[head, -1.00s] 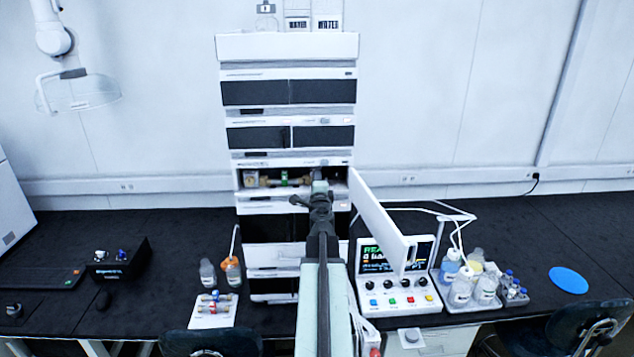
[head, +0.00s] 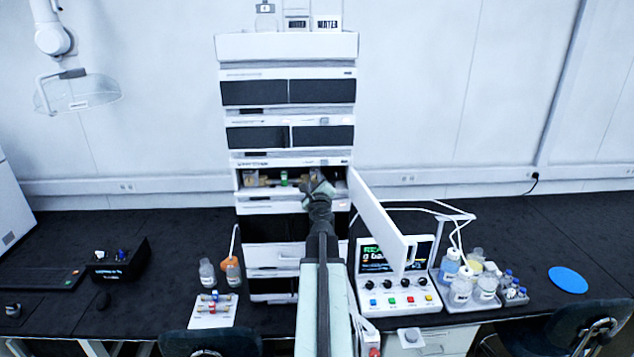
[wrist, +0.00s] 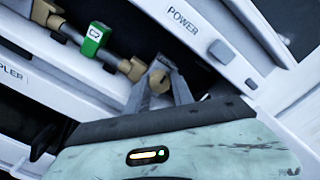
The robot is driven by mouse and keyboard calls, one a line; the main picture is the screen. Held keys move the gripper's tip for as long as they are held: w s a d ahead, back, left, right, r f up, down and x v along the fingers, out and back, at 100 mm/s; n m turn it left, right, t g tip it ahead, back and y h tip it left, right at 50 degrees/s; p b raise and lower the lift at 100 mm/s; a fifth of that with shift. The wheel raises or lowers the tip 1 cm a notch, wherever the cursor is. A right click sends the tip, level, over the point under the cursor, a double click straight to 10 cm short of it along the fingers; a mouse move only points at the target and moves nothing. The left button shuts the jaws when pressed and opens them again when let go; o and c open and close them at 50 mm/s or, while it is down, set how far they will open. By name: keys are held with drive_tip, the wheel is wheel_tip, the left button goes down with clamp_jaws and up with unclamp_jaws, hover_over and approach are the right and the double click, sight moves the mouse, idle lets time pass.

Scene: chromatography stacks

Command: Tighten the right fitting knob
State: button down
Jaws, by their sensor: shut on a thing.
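The right fitting knob (wrist: 158,82) is a small brass-coloured cylinder at the right end of the column, seen in the wrist view. My gripper (wrist: 166,80) has its two grey fingers shut on this knob and is tilted relative to the column. The column carries a green tag (wrist: 95,38) marked "C2", and the tag also shows in the head view (head: 284,178). The left fitting (wrist: 44,12) is a tan piece at the column's far end. In the head view, my gripper (head: 304,187) reaches into the open compartment and hides the right knob.
The compartment's white door (head: 381,212) stands open to the right, close beside my arm. A "POWER" label and button (wrist: 221,51) sit near the fingers. A control box (head: 398,290), bottle tray (head: 478,300) and small column rack (head: 213,308) stand on the bench.

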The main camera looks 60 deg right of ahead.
drive_tip(key=shift+a, duration=0.1)
idle(0.3)
drive_tip(key=c, duration=1.1)
unclamp_jaws()
drive_tip(key=shift+a, duration=0.1)
